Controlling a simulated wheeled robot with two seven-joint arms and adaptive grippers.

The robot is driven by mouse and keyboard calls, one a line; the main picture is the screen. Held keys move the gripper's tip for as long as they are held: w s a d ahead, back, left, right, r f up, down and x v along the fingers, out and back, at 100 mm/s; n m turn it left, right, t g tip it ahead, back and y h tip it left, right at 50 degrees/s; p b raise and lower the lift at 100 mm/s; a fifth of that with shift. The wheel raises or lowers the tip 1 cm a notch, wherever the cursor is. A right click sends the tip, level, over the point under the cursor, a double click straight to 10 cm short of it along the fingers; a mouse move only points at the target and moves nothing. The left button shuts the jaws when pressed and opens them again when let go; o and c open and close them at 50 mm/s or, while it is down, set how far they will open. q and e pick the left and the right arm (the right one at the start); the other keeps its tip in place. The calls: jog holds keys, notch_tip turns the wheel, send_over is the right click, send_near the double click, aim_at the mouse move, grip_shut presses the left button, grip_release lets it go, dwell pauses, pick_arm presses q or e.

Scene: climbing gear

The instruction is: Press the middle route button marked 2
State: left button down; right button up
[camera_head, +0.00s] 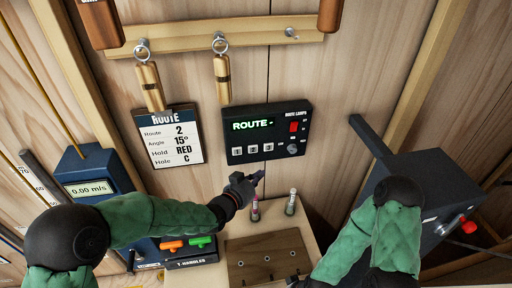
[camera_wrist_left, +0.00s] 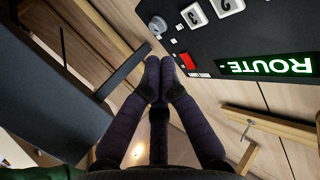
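The black route panel (camera_head: 268,132) is on the wooden wall, with a green display reading "ROUTE -". It has a row of three pale buttons; the middle button (camera_head: 253,149) is marked 2. In the left wrist view, button 2 (camera_wrist_left: 228,6) is at the top edge, beside button 3 (camera_wrist_left: 194,15). My left gripper (camera_head: 259,176) is below the panel, apart from the buttons. Its fingertips (camera_wrist_left: 159,62) are together with nothing between them. My right arm comes in at lower right; its gripper is not clearly visible at the bottom edge.
The panel also has a red switch (camera_head: 293,127) and a grey knob (camera_head: 292,149). A route card (camera_head: 170,138) hangs to its left. Two small bottles (camera_head: 290,203) (camera_head: 255,210) stand below on a wooden ledge. A dark box (camera_head: 430,180) is on the right.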

aim_at(253, 149)
pick_arm(q)
jog(key=shift+w+a, duration=0.3)
jog(key=shift+w, duration=1.15)
jog(key=shift+w+a, duration=0.25)
jog(key=shift+w, duration=1.2)
jog(key=shift+w+a, duration=0.3)
jog(key=shift+w, duration=1.15)
jog(key=shift+w, duration=0.25)
jog(key=shift+w+a, duration=0.1)
jog(key=shift+w, duration=0.05)
